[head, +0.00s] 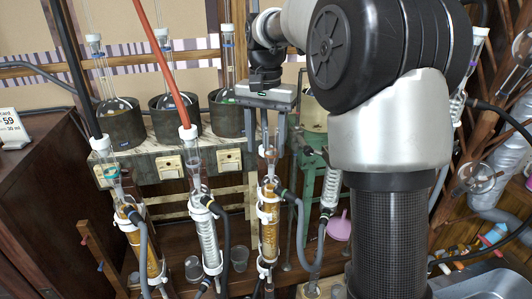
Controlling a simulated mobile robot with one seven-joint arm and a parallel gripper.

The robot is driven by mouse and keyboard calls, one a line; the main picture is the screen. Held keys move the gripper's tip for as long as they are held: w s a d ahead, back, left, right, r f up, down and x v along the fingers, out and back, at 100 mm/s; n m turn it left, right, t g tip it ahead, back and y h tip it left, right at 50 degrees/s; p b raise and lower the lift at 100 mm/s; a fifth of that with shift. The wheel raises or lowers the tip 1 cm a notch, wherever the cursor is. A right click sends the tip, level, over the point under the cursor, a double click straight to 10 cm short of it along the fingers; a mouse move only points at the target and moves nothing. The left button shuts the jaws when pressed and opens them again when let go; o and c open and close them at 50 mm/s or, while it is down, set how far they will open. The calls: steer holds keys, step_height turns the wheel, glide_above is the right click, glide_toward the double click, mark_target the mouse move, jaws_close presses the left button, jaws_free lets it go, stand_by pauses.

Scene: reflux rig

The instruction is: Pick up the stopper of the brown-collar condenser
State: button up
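Several upright glass condensers stand in a row. The one with a brownish band near its top (268,225) has amber contents and stands third from the left. My gripper (268,140) points straight down over its top. The two grey fingers are apart, one on each side of the glass neck. A small pale piece at the neck top, between the fingertips, may be the stopper; it is too small and partly hidden to be sure. I cannot tell whether the fingers touch it.
Left are an amber condenser (145,240) with a teal band and black tube, and a clear one (207,240) with a red tube. Flasks in dark heating pots (176,117) stand behind. Another condenser (331,187) is close right. Dark hoses hang between them.

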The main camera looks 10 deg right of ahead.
steer(key=shift+f, duration=0.1)
steer(key=shift+c, duration=0.5)
steer(key=c, duration=1.1)
steer(key=shift+o, duration=0.2)
step_height(320, 180, up, 10)
steer(key=shift+p, duration=0.45)
